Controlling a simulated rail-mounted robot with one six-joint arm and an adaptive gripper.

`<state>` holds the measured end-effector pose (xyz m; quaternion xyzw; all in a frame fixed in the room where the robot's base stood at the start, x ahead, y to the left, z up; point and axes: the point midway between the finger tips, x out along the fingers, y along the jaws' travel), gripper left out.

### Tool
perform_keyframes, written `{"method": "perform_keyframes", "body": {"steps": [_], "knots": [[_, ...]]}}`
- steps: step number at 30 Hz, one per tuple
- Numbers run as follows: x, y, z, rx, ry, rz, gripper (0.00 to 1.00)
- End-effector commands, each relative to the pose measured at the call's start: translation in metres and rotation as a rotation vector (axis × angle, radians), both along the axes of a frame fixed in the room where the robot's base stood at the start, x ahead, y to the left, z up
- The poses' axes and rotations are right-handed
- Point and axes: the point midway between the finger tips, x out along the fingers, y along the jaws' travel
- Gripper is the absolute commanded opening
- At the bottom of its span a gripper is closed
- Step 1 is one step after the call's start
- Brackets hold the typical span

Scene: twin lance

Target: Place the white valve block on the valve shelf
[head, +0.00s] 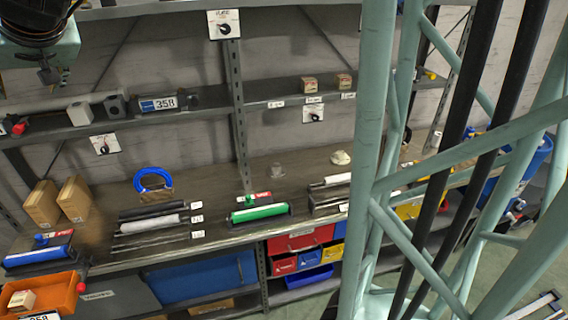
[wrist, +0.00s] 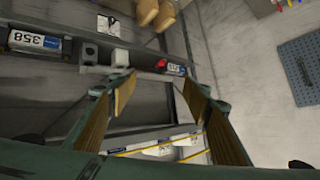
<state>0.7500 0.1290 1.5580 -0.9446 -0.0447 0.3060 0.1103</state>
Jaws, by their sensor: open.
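A pale grey-white block (head: 80,113), which looks like the white valve block, sits on the upper wall shelf (head: 215,107) at the left in the head view. It also shows in the wrist view (wrist: 120,58), beyond the left finger. A darker grey block (head: 113,105) and a "358" sign (head: 158,104) stand along the same shelf. My gripper (wrist: 160,88) is open, with nothing between its tan-padded fingers. In the head view only part of it shows at the top left (head: 48,74), in front of and above the shelf.
A red-tipped part (head: 19,127) lies on the shelf left of the pale block. Below, an orange bin (head: 66,291) holds a small cream block (head: 22,299). Two cardboard boxes (head: 43,204), rollers and tools occupy the workbench (head: 216,178). My green lattice column blocks the right side.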

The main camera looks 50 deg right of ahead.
Motion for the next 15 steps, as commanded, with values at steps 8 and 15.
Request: {"method": "perform_keyframes", "body": {"steps": [8, 15], "knots": [[-0.077, -0.008, 0.004, -0.009, 0.072, 0.065, 0.45], [-0.145, -0.018, -0.006, -0.031, 0.153, 0.106, 0.45]]}}
